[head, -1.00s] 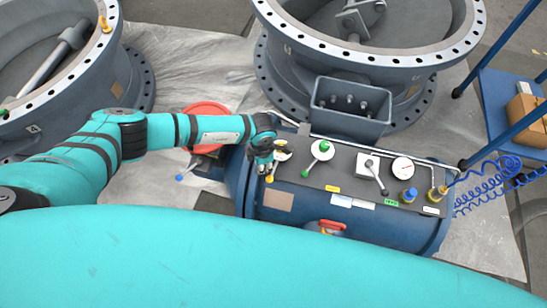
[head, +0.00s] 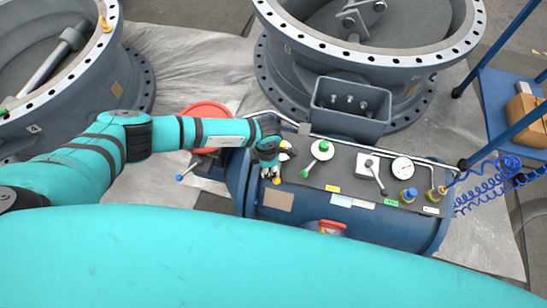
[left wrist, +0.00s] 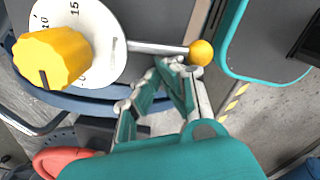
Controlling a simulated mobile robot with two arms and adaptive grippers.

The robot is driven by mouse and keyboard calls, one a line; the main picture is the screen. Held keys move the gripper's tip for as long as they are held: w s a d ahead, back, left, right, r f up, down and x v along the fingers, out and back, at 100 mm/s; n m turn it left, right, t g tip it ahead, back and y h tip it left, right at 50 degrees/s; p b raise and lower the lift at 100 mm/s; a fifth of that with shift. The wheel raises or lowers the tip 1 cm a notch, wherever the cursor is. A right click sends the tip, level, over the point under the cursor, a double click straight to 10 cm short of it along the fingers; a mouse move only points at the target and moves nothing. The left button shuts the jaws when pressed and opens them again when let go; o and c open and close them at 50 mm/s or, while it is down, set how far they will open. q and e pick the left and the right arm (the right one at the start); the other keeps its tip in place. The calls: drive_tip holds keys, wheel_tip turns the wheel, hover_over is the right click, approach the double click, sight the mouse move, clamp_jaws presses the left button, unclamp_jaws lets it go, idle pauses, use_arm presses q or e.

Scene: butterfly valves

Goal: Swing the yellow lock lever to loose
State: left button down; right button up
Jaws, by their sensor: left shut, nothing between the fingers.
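The yellow lock lever is a thin metal rod with a yellow ball end (left wrist: 201,53) in the left wrist view. It reaches from a white numbered dial (left wrist: 98,38) with a yellow knob (left wrist: 52,60). In the head view the ball (head: 277,181) shows just right of my left gripper (head: 270,172), and the dial is mostly hidden behind that gripper. My left gripper (left wrist: 177,66) is shut and empty. Its fingertips are at the rod, close beside the ball; I cannot tell if they touch. My right gripper is out of view.
On the same dark panel stand a green-knobbed lever (head: 322,150), a grey-handled lever (head: 372,170) and a pressure gauge (head: 402,168). A red handwheel (head: 205,115) lies behind my left arm. A dark open box (head: 350,105) stands behind the panel.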

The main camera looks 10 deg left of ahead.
sight(279, 173)
use_arm(q)
drive_tip(key=shift+s+d, duration=0.2)
drive_tip(key=shift+d, duration=0.3)
drive_tip(key=shift+s+d, duration=0.1)
drive_tip(key=shift+d, duration=0.6)
drive_tip(key=shift+d, duration=0.1)
drive_tip(key=shift+d+b, duration=0.4)
drive_tip(key=shift+d, duration=0.1)
drive_tip(key=shift+s+a+r+p, duration=0.1)
drive_tip(key=shift+a+r+p, duration=0.05)
drive_tip(key=shift+r+p, duration=1.55)
drive_tip(key=shift+a+r+p, duration=0.15)
drive_tip(key=shift+r+p, duration=1.3)
drive_tip(key=shift+r, duration=0.4)
drive_tip(key=shift+f, duration=0.1)
